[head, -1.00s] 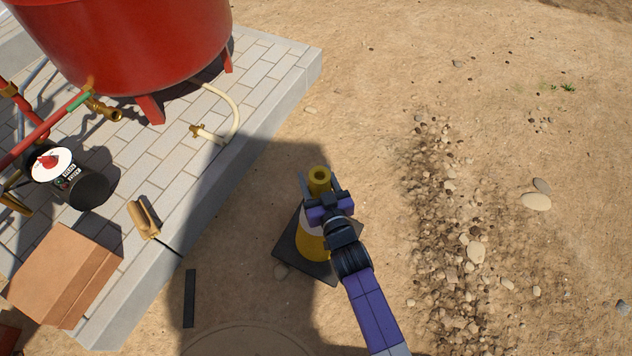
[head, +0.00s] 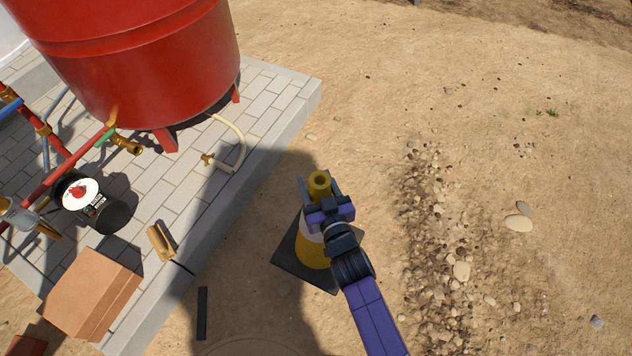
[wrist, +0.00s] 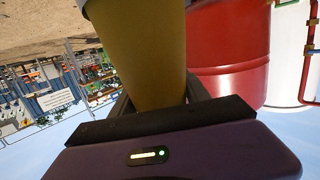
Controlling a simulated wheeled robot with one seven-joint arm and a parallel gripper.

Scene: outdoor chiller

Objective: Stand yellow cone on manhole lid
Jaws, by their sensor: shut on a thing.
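The yellow cone (head: 314,254) has a white band and a dark square base (head: 290,252); it stands upright in the head view. My gripper (head: 320,190) is shut on its upper part, with the hollow yellow tip showing between the fingers. In the wrist view the cone (wrist: 145,60) fills the space between the fingers (wrist: 155,100). I cannot tell whether its base touches the ground. A faint round outline in the sand, apparently the manhole lid (head: 255,347), is cut off at the bottom edge of the head view, in shadow, below and left of the cone.
A paved platform (head: 255,170) on the left holds a red tank (head: 150,60), pipes, a hose (head: 240,145), a brush-like tool (head: 160,242) and a brown box (head: 90,292). A dark strip (head: 202,313) lies on the sand. Stones (head: 461,271) are scattered right; sand beyond the cone is clear.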

